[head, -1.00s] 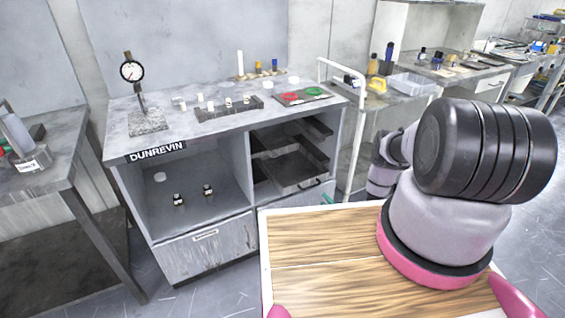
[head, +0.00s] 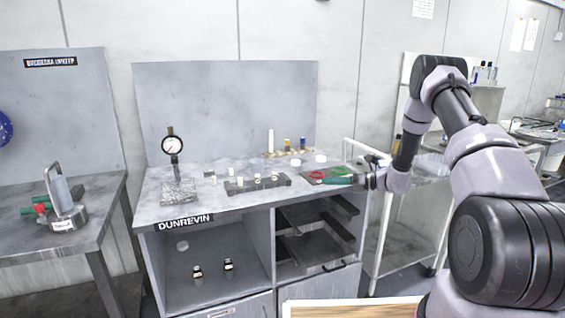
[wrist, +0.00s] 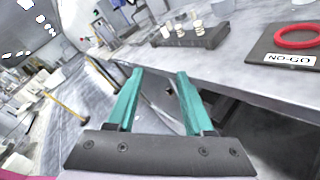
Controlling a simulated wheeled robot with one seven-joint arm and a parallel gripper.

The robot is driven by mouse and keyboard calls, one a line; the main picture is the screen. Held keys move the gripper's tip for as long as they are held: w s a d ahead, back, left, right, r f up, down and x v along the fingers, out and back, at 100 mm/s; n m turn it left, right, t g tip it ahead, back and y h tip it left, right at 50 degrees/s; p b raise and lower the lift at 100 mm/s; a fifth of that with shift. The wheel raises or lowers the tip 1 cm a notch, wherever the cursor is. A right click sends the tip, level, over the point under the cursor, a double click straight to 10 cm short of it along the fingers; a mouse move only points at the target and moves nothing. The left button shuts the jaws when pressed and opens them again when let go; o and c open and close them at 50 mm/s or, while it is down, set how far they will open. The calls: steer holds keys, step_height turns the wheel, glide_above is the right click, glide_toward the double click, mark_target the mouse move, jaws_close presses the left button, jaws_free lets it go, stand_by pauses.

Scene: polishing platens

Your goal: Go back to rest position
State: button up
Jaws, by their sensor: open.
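My gripper (head: 352,180) is at the right end of the grey workbench marked DUNREVIN (head: 215,205), next to the mat with the red and green rings. In the wrist view, its two teal fingers (wrist: 158,95) are spread apart with nothing between them. The bench edge and the floor show beyond the fingers. My arm reaches in from the right side of the head view, bent high at the elbow.
The dark mat (wrist: 265,45) bears a red ring (wrist: 297,36) and a NO-GO label. A dark block (head: 258,186) holds small pale cylinders. A dial gauge stand (head: 174,165) stands at left. A white-railed cart (head: 400,225) stands right of the bench.

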steer(key=s+a+r+n+g+h, duration=0.1)
steer(key=s+r+n+g+h, duration=0.15)
steer(key=s+r+n, duration=0.65)
steer(key=s+a+r+n+g+h, duration=0.1)
steer(key=s+r+n+g+h, duration=0.2)
steer(key=s+r, duration=0.75)
steer(key=s+d+r+n+t+h, duration=0.4)
steer(key=s+r+n, duration=0.2)
steer(key=s, duration=0.3)
steer(key=s+d+r+n+t+h, duration=0.4)
steer(key=s+r, duration=0.3)
steer(key=s, duration=0.2)
steer(key=shift+d+r+n, duration=0.4)
steer(key=shift+d+n, duration=0.2)
steer(key=shift+n, duration=0.3)
